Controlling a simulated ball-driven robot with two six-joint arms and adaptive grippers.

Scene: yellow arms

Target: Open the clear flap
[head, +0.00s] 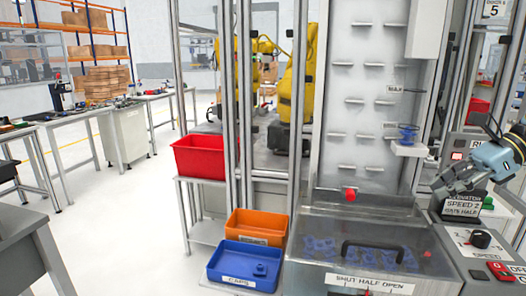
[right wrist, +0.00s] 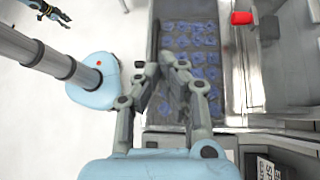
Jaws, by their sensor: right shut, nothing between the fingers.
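The clear flap (head: 315,228) is a see-through lid with a black handle (head: 385,246) on the bin at the lower right of the head view. It lies down over several blue parts. A label (head: 368,284) on its front reads "SHUT HALF OPEN". My right gripper (head: 437,188) is shut and empty, to the right of the flap and above it, near the control panel. The right wrist view shows its fingers (right wrist: 167,65) in front of the bin with blue parts (right wrist: 196,42). My left gripper (right wrist: 52,13) shows small at the top left there; its opening is unclear.
An orange bin (head: 257,226) and a blue bin (head: 225,262) stand left of the flap, with a red bin (head: 199,157) behind. A red knob (head: 349,194) sits behind the flap. The control panel (head: 485,243) is at right. Floor at left is clear.

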